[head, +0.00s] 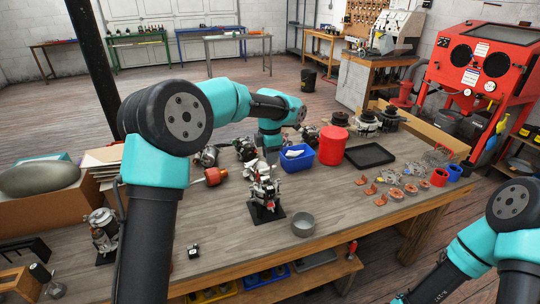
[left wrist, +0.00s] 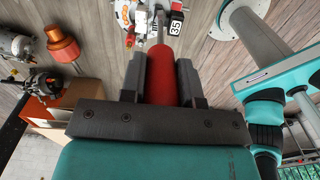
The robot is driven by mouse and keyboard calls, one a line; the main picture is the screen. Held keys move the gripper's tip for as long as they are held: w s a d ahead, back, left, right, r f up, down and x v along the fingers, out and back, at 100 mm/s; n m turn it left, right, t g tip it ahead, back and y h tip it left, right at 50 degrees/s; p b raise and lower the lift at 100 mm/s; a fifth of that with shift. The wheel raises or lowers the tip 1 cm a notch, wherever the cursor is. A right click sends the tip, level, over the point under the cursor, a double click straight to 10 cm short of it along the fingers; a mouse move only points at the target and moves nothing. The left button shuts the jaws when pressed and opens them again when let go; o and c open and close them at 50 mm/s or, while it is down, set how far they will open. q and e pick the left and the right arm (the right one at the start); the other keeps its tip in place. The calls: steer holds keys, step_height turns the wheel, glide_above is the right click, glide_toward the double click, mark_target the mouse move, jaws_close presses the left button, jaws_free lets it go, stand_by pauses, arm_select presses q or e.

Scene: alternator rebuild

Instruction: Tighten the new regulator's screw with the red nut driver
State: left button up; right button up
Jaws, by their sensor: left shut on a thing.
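My left gripper (left wrist: 161,74) is shut on the red handle of the nut driver (left wrist: 162,80) in the left wrist view. The driver's metal shaft points away to the alternator (left wrist: 142,14), which carries a small black label marked 35 (left wrist: 176,26). In the head view the alternator (head: 265,190) stands on a black base (head: 266,214), with my left gripper (head: 270,157) just above and behind it. The driver is hard to make out there. I cannot tell the regulator or its screw apart, nor whether the driver's tip touches it. My right gripper is out of view.
Behind are a blue bin (head: 297,160), a red canister (head: 332,146) and a black tray (head: 370,156). A grey bowl (head: 303,225) stands right of the base. An orange-and-copper part (head: 211,177) lies to the left. The front right of the workbench (head: 350,222) is clear.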

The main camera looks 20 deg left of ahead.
arm_select(q)
steer(key=m, duration=0.3)
steer(key=shift+m, duration=0.4)
steer(key=m, duration=0.3)
steer(key=shift+m, duration=0.3)
steer(key=m, duration=0.4)
steer(key=shift+w, duration=0.1)
steer(key=m, duration=0.4)
steer(key=shift+w+m, duration=0.1)
steer(key=shift+m, duration=1.1)
